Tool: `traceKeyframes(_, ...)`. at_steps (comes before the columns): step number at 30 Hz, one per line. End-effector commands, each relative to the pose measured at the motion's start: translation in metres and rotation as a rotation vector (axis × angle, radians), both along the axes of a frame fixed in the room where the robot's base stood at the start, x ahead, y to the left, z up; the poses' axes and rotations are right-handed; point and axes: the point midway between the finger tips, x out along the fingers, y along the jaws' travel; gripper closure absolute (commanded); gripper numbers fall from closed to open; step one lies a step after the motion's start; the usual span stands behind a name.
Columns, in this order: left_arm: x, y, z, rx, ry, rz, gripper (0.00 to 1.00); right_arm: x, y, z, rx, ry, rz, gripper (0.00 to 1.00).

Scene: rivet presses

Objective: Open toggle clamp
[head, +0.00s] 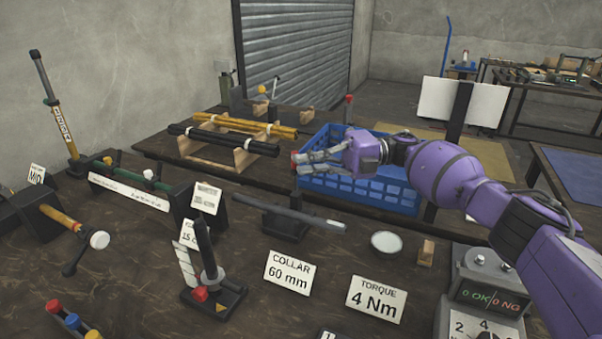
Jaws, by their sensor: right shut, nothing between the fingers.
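A black device with an upright dark handle, which looks like a toggle clamp (205,250), stands on the near bench at the lower middle. Its base plate carries a red tip and a yellow mark. My right gripper (301,163) reaches in from the right, well above and to the right of this device, in front of the blue crate. My left gripper is not in view.
The blue crate (375,195) stands behind my right gripper. Black and yellow rods lie on wooden cradles (228,155). A grey bar (300,215) on a black stand, a collar sign (289,272), a torque sign (376,299) and a counter box (482,290) surround the device.

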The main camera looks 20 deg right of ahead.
Motion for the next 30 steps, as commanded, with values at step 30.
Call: traceKeyframes(30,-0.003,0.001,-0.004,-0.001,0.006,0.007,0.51,0.002,-0.002,0.056,0.020,0.017,0.000,1.00)
